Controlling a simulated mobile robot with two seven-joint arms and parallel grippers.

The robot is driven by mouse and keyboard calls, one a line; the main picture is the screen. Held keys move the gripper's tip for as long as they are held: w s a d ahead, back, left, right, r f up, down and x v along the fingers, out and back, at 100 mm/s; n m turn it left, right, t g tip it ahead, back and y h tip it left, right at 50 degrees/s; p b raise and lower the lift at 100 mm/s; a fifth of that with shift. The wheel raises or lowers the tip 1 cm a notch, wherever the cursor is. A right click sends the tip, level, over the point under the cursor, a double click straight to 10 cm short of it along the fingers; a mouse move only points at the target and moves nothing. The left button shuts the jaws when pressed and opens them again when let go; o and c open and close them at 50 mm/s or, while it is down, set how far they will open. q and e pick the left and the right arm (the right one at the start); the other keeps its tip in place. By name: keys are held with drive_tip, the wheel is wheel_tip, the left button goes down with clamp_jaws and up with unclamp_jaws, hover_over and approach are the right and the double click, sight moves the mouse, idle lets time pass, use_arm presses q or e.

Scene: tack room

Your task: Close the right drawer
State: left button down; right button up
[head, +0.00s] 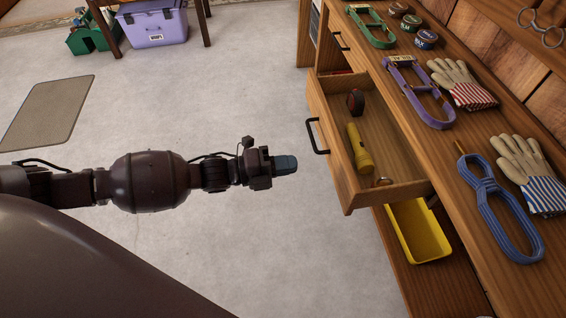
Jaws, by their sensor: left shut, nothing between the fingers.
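The wooden drawer (345,180) under the bench top is pulled well out, and its black bar handle (314,137) faces left toward my arm. A yellow flashlight (359,149), a dark round item with red (355,102) and a small ring-like item (384,181) lie inside. My left gripper (286,164) is shut and empty, over the floor to the left of the drawer front. A gap shows between its fingertips and the handle. My right gripper is out of view.
The bench top (462,205) holds a blue rope (500,208), gloves (525,170), purple (420,92) and green straps (371,25) and several tins. A yellow bin (420,232) sits below the drawer. Another handle (342,41) shows farther along. Floor to the left is clear around a mat (48,112).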

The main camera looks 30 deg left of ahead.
sight(341, 158)
use_arm(q)
drive_tip(key=b+x, duration=0.1)
drive_tip(key=x, duration=0.8)
drive_tip(key=shift+f+b, duration=0.15)
drive_tip(key=shift+b, duration=0.2)
drive_tip(key=shift+w+d, duration=0.15)
drive_tip(key=shift+d, duration=0.1)
drive_tip(key=shift+w+d, duration=0.15)
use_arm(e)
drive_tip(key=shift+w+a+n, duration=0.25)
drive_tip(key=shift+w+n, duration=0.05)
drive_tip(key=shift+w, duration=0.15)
use_arm(q)
drive_tip(key=shift+d, duration=0.1)
drive_tip(key=b+x, duration=0.1)
drive_tip(key=x, duration=1)
drive_tip(key=shift+w+d, duration=0.25)
drive_tip(key=shift+d, duration=0.05)
drive_tip(key=shift+w+d, duration=0.25)
drive_tip(key=shift+d, duration=0.05)
drive_tip(key=shift+w+d, duration=0.1)
drive_tip(key=shift+d, duration=0.05)
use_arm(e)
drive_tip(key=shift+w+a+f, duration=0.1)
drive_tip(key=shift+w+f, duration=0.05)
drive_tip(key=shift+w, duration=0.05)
